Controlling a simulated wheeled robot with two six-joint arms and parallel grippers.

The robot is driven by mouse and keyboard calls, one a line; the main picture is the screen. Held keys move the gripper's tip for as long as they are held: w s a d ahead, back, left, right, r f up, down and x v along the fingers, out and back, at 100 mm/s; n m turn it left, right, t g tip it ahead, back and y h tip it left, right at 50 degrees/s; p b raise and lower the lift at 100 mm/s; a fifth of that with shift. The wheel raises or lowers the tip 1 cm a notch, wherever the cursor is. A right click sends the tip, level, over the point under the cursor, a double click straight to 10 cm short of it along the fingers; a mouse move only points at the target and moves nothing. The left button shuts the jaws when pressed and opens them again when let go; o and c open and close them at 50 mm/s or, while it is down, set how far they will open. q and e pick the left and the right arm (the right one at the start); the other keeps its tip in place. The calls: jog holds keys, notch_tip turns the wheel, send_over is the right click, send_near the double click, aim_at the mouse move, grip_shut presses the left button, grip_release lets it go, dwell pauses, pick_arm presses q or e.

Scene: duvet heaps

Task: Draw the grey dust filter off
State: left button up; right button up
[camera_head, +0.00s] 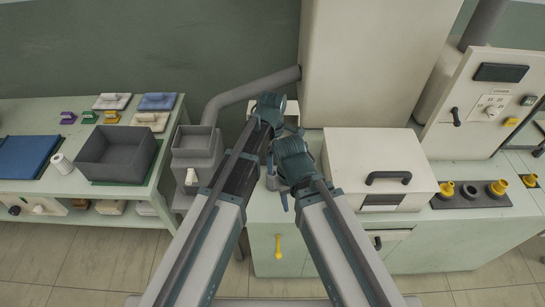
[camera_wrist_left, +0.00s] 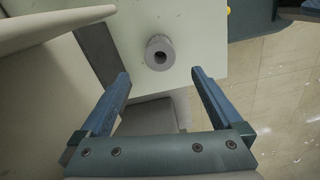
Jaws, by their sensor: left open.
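A short grey cylinder with a dark round hole in its end, which looks like the dust filter (camera_wrist_left: 159,53), shows in the left wrist view on a pale green surface. My left gripper (camera_wrist_left: 160,74) is open and empty, its two blue fingers apart. In that view the cylinder appears just beyond and between the fingertips, with no contact visible. In the head view both wrists crowd together at the bench's left end and largely hide this spot. My right gripper (camera_head: 284,198) is there too, its fingers too small and overlapped to read.
A white box with a black handle (camera_head: 372,155) stands right of the arms, before a tall cream cabinet (camera_head: 365,70). A grey pipe (camera_head: 245,94) and grey bin (camera_head: 196,150) are at left. A side table holds a grey tray (camera_head: 117,160). Yellow fittings (camera_head: 496,188) sit far right.

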aim_at(272, 178)
pick_arm(q)
jog(key=shift+f, duration=0.1)
notch_tip(272, 178, down, 12)
jog(key=b, duration=1.2)
jog(key=c, duration=1.5)
jog(key=shift+r+p, duration=3.55)
jog(key=shift+r, duration=0.05)
